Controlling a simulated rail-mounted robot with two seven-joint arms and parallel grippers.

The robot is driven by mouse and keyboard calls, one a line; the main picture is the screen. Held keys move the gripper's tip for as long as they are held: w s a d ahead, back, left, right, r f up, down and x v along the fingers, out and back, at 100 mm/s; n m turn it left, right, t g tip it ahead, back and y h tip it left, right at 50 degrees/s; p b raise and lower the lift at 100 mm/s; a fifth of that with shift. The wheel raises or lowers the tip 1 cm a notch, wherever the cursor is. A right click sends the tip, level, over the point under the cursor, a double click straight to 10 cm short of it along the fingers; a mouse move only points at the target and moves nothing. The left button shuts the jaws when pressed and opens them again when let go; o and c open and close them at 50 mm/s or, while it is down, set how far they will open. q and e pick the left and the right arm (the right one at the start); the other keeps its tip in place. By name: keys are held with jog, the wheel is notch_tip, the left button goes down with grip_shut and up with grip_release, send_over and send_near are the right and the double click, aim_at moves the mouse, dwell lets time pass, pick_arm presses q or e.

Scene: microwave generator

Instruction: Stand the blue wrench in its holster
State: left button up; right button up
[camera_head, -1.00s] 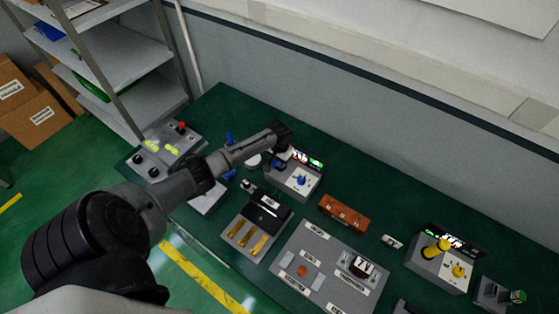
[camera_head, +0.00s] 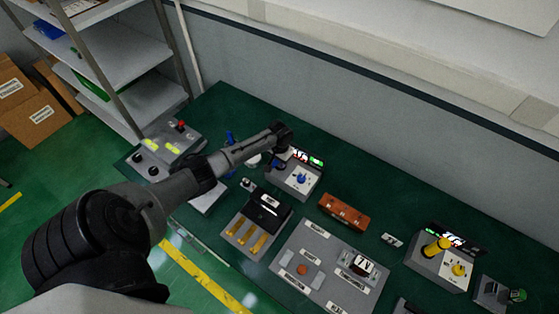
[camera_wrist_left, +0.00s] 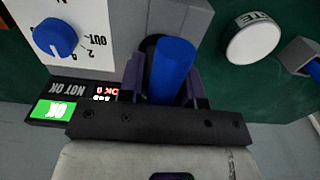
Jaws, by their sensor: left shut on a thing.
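A grey bracket with a blue part (camera_wrist_left: 300,55) at the right edge may be the holster, but I cannot tell.
The tester has a blue knob (camera_head: 301,178) and a lit display (camera_head: 316,162). A white round button (camera_wrist_left: 252,40) is close by. A tray with yellow pieces (camera_head: 241,236), a brown block (camera_head: 343,212) and a yellow-handled tester (camera_head: 438,262) share the green table.

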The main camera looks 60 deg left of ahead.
pick_arm(q)
jog(key=shift+f, duration=0.1)
jog(key=o, duration=1.1)
jog(key=shift+f, duration=0.1)
notch_tip(320, 180, up, 14)
dwell(0.4)
